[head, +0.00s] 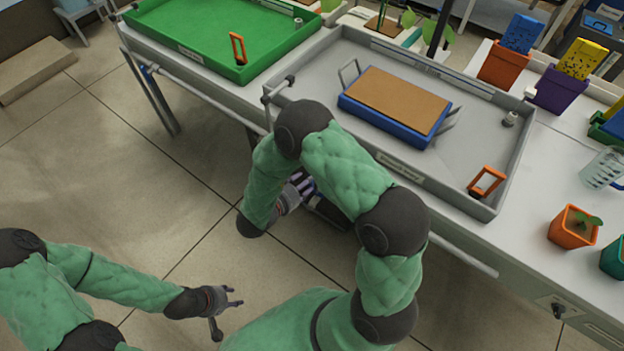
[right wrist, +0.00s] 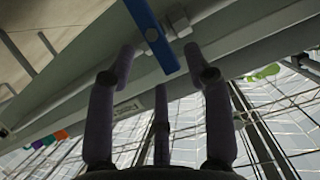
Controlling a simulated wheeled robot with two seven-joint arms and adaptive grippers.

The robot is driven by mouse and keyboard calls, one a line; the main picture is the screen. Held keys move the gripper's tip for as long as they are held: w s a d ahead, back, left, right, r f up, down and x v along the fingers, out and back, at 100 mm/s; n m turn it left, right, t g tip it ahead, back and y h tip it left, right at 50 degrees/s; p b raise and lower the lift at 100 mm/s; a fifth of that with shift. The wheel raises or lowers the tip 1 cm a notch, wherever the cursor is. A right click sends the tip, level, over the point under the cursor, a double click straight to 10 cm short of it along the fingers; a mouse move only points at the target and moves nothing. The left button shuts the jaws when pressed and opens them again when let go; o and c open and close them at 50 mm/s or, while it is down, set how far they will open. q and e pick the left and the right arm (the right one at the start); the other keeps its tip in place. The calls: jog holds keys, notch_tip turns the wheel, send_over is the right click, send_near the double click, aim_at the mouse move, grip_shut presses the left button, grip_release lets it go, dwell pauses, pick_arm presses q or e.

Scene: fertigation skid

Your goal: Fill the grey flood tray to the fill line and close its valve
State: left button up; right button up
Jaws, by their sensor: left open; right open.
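The grey flood tray (head: 345,57) lies on the bench in the head view. A shallow blue tray with a brown top (head: 395,100) sits inside it. I cannot make out a water level or the fill line. In the right wrist view a blue valve lever (right wrist: 152,34) on a pale fitting (right wrist: 180,22) lies just beyond my open right gripper (right wrist: 160,62); contact is unclear. In the head view my right gripper (head: 308,187) is at the bench's front, partly hidden by my arm. My left gripper (head: 236,303) is open and empty above the floor.
Orange frames (head: 486,182) stand in both trays. Pots, a clear jug (head: 602,168) and a seedling (head: 575,228) stand right.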

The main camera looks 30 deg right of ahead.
jog(key=shift+b+x, duration=0.65)
jog(key=shift+x, duration=1.45)
jog(key=shift+w+r, duration=0.1)
grip_shut()
